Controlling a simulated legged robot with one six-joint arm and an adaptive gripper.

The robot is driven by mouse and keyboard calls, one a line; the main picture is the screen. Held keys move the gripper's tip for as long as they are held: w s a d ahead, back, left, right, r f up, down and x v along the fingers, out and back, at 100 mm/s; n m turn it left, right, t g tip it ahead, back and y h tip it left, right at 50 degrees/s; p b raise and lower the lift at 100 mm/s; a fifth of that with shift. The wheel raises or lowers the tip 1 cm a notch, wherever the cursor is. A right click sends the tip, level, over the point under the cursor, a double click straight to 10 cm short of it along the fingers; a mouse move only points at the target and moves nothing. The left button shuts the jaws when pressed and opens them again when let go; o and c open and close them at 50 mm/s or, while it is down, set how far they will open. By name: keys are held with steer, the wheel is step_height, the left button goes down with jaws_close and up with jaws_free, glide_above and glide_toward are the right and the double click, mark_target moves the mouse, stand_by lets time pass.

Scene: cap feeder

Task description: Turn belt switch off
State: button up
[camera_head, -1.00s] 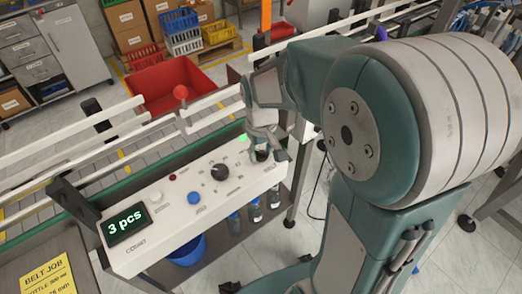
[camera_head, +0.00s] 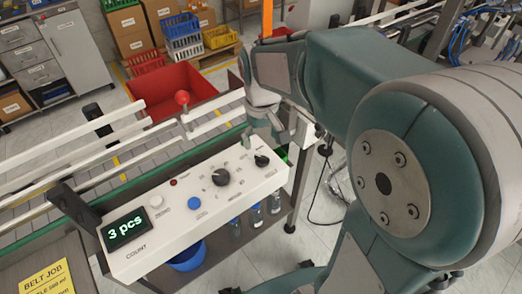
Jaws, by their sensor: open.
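The white control panel (camera_head: 150,262) runs along the belt's near side. At its right end is a black rotary knob (camera_head: 261,160), with a small label below it that looks like "BELT". A larger black dial (camera_head: 221,177) sits left of it. My gripper (camera_head: 261,126) is open and empty, just above and behind the panel's right end. It is apart from the black rotary knob, which shows clear of the fingers. The panel's far right corner is partly hidden by the fingers.
A blue button (camera_head: 194,203), a white button (camera_head: 156,201) and a "3 pcs" display (camera_head: 125,229) are further left on the panel. A red-knobbed lever (camera_head: 182,98) stands behind it by the white rails. A red bin (camera_head: 172,85) is beyond.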

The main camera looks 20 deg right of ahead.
mark_target(261, 158)
step_height(261, 158, up, 5)
steer(key=shift+f, duration=0.1)
stand_by(0.4)
steer(key=s+r+m+t, duration=0.1)
steer(key=s+t, duration=0.4)
steer(key=s, duration=0.9)
steer(key=shift+s+r+m+t, duration=0.15)
steer(key=shift+m+t, duration=0.15)
steer(key=shift+m, duration=0.2)
